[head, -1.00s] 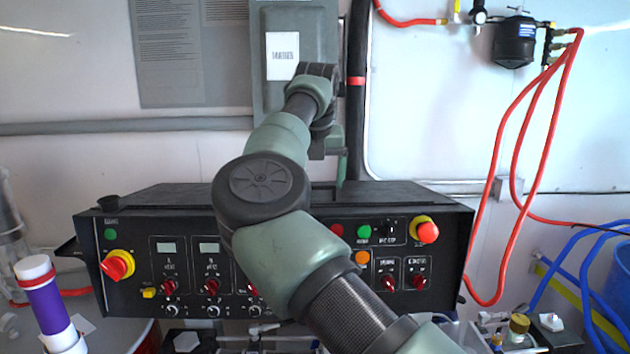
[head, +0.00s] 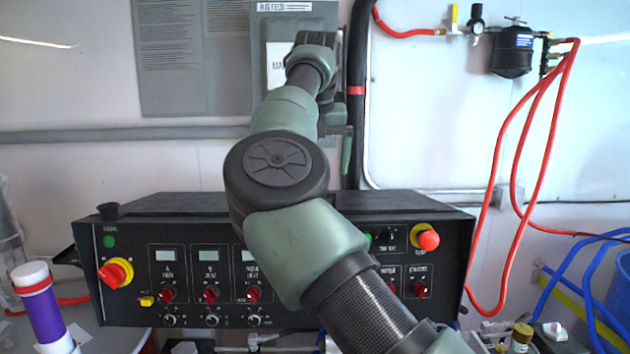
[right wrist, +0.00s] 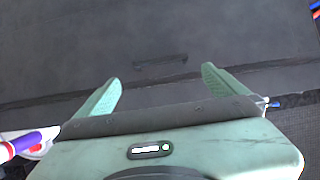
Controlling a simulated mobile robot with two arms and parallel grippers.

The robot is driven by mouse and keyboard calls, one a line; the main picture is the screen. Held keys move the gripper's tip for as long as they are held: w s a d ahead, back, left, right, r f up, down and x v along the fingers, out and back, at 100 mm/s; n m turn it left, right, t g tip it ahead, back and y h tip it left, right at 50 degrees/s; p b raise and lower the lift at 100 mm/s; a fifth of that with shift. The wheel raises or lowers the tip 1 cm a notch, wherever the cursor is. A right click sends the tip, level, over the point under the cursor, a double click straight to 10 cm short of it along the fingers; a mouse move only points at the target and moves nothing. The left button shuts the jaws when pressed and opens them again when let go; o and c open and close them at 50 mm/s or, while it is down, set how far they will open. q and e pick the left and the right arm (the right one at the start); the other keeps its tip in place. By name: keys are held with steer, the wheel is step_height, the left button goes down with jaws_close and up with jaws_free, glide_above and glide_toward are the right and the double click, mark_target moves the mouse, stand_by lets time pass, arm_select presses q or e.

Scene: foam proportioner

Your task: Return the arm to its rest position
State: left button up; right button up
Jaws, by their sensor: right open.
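My right arm rises from the bottom right of the head view across the control console (head: 130,235) and reaches up in front of the grey wall box (head: 277,22). Its wrist covers part of the box's white label. In the right wrist view my right gripper (right wrist: 162,86) is open, with two green fingers spread wide and nothing between them. A dark flat surface with a slot-like handle lies beyond the fingers. In the head view the fingers cannot be made out clearly. My left gripper is not in view.
A red and yellow rotary switch (head: 115,273) and a red knob (head: 428,240) stick out of the console. A purple and white cylinder (head: 45,312) stands at the lower left. Red hoses (head: 497,200) hang at the right, near blue hoses (head: 590,265).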

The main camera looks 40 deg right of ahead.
steer(key=shift+s+a+r, duration=0.1)
steer(key=shift+s+r, duration=0.05)
steer(key=shift+r, duration=0.3)
